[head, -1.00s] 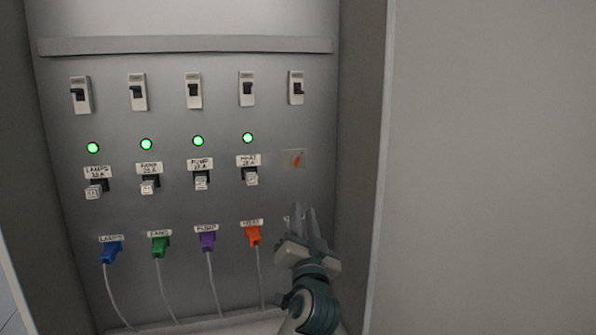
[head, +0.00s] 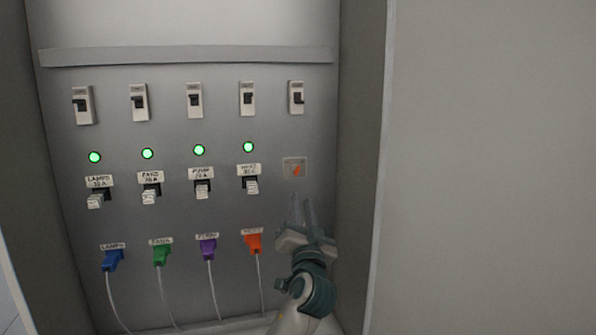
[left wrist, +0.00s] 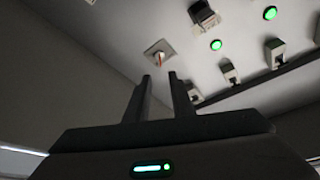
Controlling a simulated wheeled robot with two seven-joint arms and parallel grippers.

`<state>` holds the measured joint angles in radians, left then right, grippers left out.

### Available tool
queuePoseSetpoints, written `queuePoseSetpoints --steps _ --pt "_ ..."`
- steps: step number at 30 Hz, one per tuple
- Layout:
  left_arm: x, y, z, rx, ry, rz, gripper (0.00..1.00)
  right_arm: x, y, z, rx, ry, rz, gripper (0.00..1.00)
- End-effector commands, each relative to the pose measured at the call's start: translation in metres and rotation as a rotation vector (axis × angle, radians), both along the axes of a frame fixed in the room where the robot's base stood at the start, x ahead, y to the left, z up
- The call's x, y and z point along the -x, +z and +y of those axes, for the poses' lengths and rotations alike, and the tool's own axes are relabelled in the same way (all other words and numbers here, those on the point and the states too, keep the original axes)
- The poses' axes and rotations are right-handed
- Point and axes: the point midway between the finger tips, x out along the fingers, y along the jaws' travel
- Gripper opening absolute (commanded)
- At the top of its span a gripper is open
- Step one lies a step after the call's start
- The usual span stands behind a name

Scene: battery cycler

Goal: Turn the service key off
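The service key looks to be the small orange-red key on a pale square plate (head: 295,168) at the right of the panel, below the rightmost breaker. In the left wrist view the key (left wrist: 159,56) shows just beyond the fingertips. My left gripper (head: 302,200) is below the plate, its fingers pointing up toward the panel. Its two fingers are apart with nothing between them; they show in the left wrist view (left wrist: 159,78) too. The gripper does not appear to touch the key. The key's exact angle is too small to tell. My right gripper is out of view.
Above is a row of several breakers (head: 195,100). Green lamps (head: 199,150) are lit over labelled switches (head: 203,188). Coloured plugs with cables, including an orange one (head: 254,244), are left of my gripper. The cabinet's right side wall (head: 362,160) is close by on the right.

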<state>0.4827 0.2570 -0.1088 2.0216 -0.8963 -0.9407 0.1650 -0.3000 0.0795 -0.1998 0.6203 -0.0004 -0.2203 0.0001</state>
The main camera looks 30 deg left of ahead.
Motion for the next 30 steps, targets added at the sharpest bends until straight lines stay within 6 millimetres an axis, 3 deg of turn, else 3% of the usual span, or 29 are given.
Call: queuePoseSetpoints --steps 3,18,30 --pt "-0.016 0.013 0.013 -0.002 0.002 0.001 0.22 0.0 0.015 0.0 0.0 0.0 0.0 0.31" --pt "-0.08 0.039 0.063 -0.001 0.003 0.002 0.22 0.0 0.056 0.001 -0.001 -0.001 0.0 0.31" --pt "-0.095 0.042 0.074 0.0 0.0 0.0 0.22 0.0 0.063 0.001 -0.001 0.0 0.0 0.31"
